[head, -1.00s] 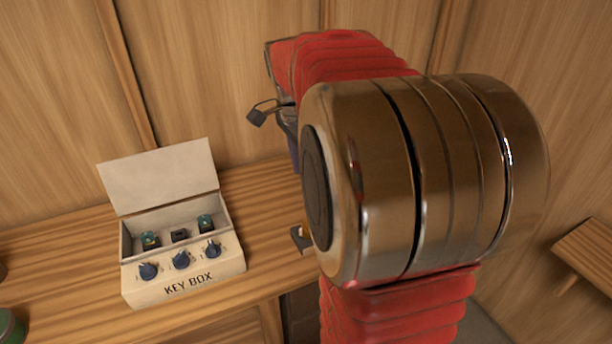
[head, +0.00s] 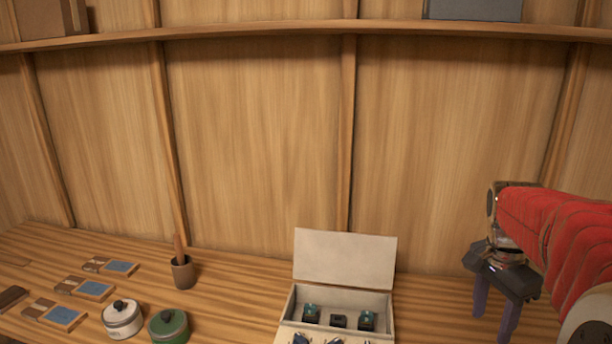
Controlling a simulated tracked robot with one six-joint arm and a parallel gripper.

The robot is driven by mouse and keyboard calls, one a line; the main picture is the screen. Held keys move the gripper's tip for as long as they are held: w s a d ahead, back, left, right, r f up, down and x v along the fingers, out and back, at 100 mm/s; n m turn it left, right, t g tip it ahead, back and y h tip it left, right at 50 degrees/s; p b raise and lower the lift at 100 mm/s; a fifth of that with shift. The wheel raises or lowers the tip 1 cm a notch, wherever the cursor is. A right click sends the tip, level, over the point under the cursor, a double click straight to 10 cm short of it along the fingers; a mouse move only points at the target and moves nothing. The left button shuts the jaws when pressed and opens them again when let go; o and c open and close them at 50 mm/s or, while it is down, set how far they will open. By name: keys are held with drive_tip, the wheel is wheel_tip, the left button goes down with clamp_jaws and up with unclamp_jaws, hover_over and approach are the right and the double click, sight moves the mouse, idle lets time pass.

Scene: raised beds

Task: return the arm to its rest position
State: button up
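My gripper (head: 495,312) hangs at the right of the head view, at the end of my red-sleeved arm. Its two dark purple fingers point down and stand apart, with nothing seen between them. It is to the right of the open key box (head: 345,262) and apart from it in the picture. The box is cream, its lid is raised, and its front is cut off by the lower edge of the view. I cannot tell how high the fingertips are above the bench.
The wooden bench (head: 235,285) runs along a plank wall. Left of the box are a green lidded pot (head: 168,328), a white lidded pot (head: 122,320), a brown cup (head: 183,273) and several blue-and-brown packets (head: 92,290). A shelf (head: 250,33) crosses the wall above.

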drive_tip(key=s+a+n+t, duration=0.2)
drive_tip(key=s+a+n, duration=0.3)
drive_tip(key=a+n, duration=0.3)
drive_tip(key=s+a+f+n+t+y, duration=0.1)
drive_tip(key=s+a+n+t, duration=0.2)
drive_tip(key=a, duration=1.4)
drive_tip(key=s+n, duration=0.3)
drive_tip(key=n, duration=0.2)
drive_tip(key=shift+a+f+n+t, duration=0.15)
drive_tip(key=shift+n+t, duration=0.15)
drive_tip(key=shift+n, duration=0.1)
drive_tip(key=shift+s, duration=0.1)
drive_tip(key=shift+r, duration=0.35)
drive_tip(key=shift+c, duration=0.2)
